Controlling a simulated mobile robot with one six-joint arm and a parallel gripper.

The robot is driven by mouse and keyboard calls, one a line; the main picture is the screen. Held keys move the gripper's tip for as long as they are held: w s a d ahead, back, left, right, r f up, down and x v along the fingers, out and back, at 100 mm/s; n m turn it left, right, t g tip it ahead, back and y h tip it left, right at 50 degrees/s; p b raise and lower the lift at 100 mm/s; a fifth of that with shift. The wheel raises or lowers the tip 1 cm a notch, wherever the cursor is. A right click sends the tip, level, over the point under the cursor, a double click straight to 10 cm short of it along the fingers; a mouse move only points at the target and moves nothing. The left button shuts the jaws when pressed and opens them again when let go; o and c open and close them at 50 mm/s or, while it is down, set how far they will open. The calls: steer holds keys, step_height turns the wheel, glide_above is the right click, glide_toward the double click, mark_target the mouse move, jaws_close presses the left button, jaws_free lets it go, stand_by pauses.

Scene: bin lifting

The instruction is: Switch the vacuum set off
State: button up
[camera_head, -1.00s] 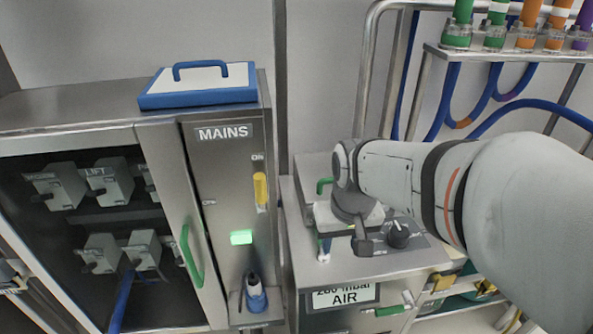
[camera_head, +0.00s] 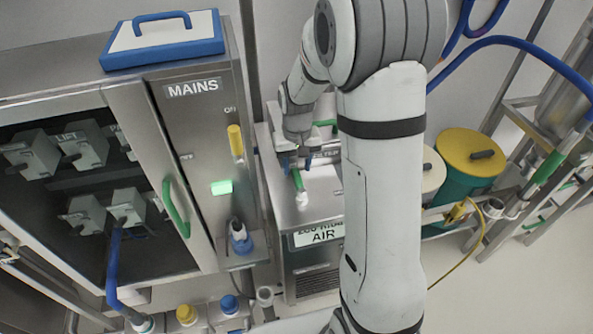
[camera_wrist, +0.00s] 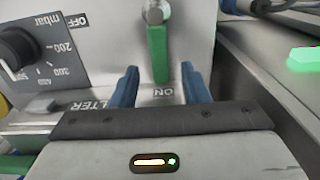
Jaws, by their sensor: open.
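The vacuum set (camera_head: 320,205) is a steel box labelled AIR, right of the MAINS cabinet. In the wrist view its green lever (camera_wrist: 158,52) hangs from a round pivot and points at the word ON; OFF is printed further left. A black mbar dial (camera_wrist: 18,48) is on the same panel. My gripper (camera_wrist: 158,80) is open. Its two blue fingers stand either side of the lever's lower end, with gaps on both sides. In the head view my gripper (camera_head: 294,162) is over the box top, and my arm hides much of the box's right side.
The MAINS cabinet (camera_head: 198,130) stands close at left, with a yellow lever (camera_head: 236,140), a lit green lamp (camera_head: 221,188) and a green door handle (camera_head: 176,208). A green-and-yellow drum (camera_head: 470,165) and hoses are at right. Open floor shows at lower right.

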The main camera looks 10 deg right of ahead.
mark_target(297, 175)
steer(key=shift+f, duration=1.65)
steer(key=shift+c, duration=0.2)
jaws_close()
